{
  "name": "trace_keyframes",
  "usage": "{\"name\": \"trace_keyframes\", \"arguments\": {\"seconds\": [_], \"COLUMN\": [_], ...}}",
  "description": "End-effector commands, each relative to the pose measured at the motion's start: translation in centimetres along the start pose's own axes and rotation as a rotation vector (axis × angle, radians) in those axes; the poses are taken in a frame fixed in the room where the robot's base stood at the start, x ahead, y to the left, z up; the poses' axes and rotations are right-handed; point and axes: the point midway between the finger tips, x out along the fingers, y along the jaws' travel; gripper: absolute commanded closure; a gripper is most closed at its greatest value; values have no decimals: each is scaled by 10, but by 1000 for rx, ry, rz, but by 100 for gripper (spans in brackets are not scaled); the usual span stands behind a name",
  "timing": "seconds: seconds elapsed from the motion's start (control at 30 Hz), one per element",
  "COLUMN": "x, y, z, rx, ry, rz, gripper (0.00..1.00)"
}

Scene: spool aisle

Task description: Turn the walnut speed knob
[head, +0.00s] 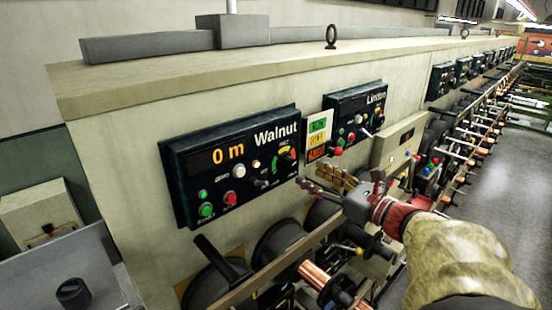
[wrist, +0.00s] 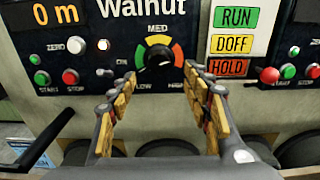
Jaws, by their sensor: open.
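The Walnut panel (head: 232,165) is a dark box on the machine's cream wall, with a "0 m" display. Its speed knob (wrist: 158,56) is black, under a green, orange and red arc marked LOW, MED and HIGH. The knob also shows small at the panel's right side in the head view (head: 284,168). My gripper (wrist: 160,82) is open and empty, its yellow-padded fingers pointing at the panel. The knob appears between and just beyond the fingertips in the wrist view. In the head view my gripper (head: 312,175) is just right of the Walnut panel, apart from the knob.
A RUN, DOFF, HOLD sign (wrist: 234,43) hangs right of the panel. The Linden panel (head: 354,115) is beyond it. A green START button (wrist: 41,77) and red STOP button (wrist: 70,76) sit left of the knob. Spools and copper wire (head: 315,275) lie below.

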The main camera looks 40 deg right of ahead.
Motion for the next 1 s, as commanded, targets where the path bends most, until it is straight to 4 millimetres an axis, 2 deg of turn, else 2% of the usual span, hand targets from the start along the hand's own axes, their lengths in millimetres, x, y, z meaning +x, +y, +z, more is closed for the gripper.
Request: {"name": "trace_keyframes", "arguments": {"seconds": [0.27, 0.7, 1.0], "x": [5, 62, 79], "y": [1, 2, 1], "z": [0, 1, 0], "rx": [-92, -89, -89], "ry": [-2, -2, -1], "rz": [5, 6, 4], "gripper": [51, 51, 51]}}
